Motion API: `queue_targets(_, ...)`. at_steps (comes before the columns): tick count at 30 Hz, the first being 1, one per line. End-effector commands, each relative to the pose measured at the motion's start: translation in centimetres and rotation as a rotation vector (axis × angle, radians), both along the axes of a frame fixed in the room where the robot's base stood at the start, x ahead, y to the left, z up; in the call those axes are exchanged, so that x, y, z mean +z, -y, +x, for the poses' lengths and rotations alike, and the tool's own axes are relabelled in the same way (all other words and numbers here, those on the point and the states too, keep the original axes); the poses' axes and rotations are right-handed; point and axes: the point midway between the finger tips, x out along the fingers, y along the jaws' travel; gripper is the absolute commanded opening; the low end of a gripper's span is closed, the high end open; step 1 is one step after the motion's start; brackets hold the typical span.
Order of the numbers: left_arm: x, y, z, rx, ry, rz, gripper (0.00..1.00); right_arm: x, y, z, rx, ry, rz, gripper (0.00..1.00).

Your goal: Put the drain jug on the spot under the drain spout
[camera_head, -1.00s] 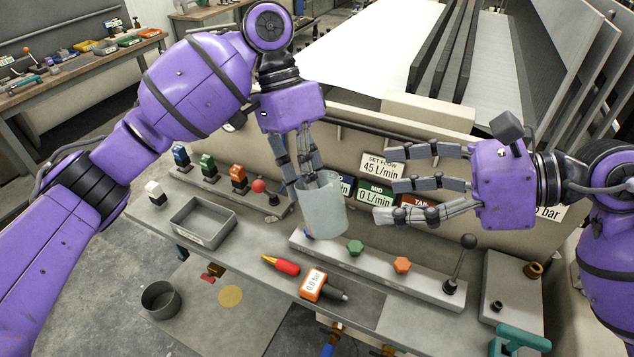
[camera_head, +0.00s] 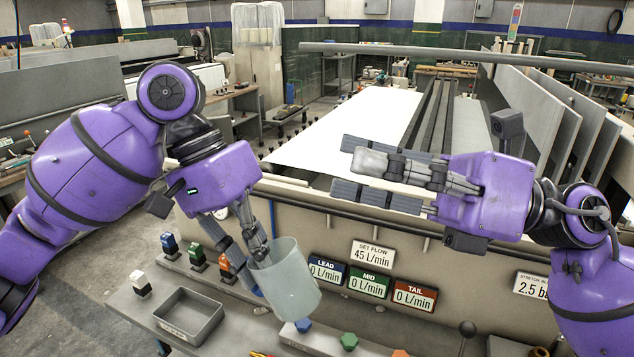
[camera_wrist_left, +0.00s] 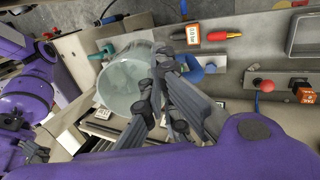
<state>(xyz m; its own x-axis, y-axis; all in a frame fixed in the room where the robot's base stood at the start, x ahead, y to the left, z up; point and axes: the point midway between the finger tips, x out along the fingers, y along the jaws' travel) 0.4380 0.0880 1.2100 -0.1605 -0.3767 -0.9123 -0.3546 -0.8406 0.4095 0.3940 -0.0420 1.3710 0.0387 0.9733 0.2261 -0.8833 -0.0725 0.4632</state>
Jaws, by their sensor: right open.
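The drain jug, a pale translucent cup (camera_head: 288,284), hangs tilted in front of the machine's panel. My left gripper (camera_head: 257,250) is shut on its wall near the rim. In the left wrist view the jug (camera_wrist_left: 122,86) shows its round open mouth, and the fingers (camera_wrist_left: 165,88) close at its edge. My right gripper (camera_head: 385,180) is open and empty, its fingers pointing left above the machine's front edge. The drain spout and the spot under it cannot be made out in the views now.
A grey open tray (camera_head: 188,318) sits on the ledge left of the jug. Blue (camera_head: 169,244), green (camera_head: 196,254) and orange switches stand behind it. The flow labels (camera_head: 369,284) are on the panel right of the jug. A red knob (camera_wrist_left: 264,85) shows in the left wrist view.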

Motion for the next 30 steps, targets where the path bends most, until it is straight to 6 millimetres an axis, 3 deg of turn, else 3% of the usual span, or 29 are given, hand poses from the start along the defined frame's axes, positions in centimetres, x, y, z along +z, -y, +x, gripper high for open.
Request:
queue_targets(1,0.0,0.0,0.0,0.000,0.000,0.000,0.00,3.1,0.0,0.2,0.037,-0.063,0.100,0.75)
queue_targets(6,0.0,0.0,0.0,-0.001,0.000,0.000,0.00,12.3,1.4,2.8,0.164,-0.379,0.428,0.75)
queue_targets(10,0.0,0.0,0.0,-0.001,0.000,0.000,0.00,17.1,2.6,6.7,0.245,-0.671,0.627,0.75)
queue_targets(14,0.0,0.0,0.0,-0.001,0.000,0.000,0.00,19.6,2.7,11.5,0.299,-0.999,0.775,0.75)
queue_targets(18,0.0,0.0,0.0,-0.001,0.000,0.000,0.00,19.8,1.3,16.6,0.313,-1.381,0.876,0.75)
queue_targets(23,0.0,0.0,0.0,-0.001,0.000,0.000,0.00,17.2,-2.2,20.8,0.250,-1.832,0.913,0.75)
queue_targets(26,0.0,0.0,0.0,-0.001,0.000,0.000,0.00,14.6,-4.9,21.7,0.160,-2.110,0.891,0.75)
queue_targets(30,0.0,0.0,0.0,-0.001,0.000,0.000,0.00,10.1,-8.4,20.6,-0.043,-2.467,0.805,0.75)
